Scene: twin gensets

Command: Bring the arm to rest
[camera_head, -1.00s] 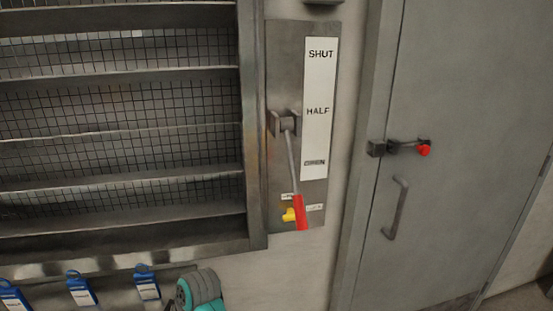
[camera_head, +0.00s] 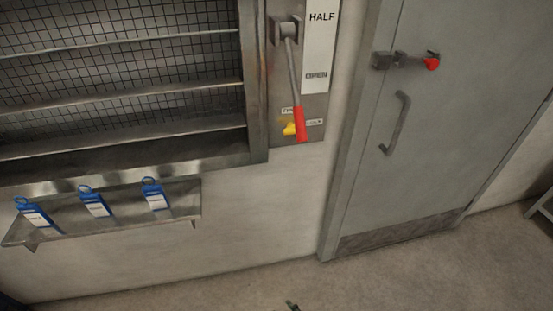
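My gripper is mostly out of the head view. Only a small dark tip (camera_head: 292,305) shows at the bottom edge, and I cannot tell whether it is part of my arm. A lever with a red handle (camera_head: 300,124) hangs down on a metal wall plate, its handle below the OPEN mark. A yellow knob (camera_head: 289,129) sits just left of the red handle. A white scale strip (camera_head: 319,50) shows HALF and OPEN. Nothing touches the lever.
A louvred grille (camera_head: 120,80) is at the upper left. Below it a shelf (camera_head: 120,221) carries blue tags (camera_head: 95,201). A grey door (camera_head: 440,130) with a red-ended latch (camera_head: 432,63) stands at the right. The visible floor (camera_head: 400,270) is mostly clear.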

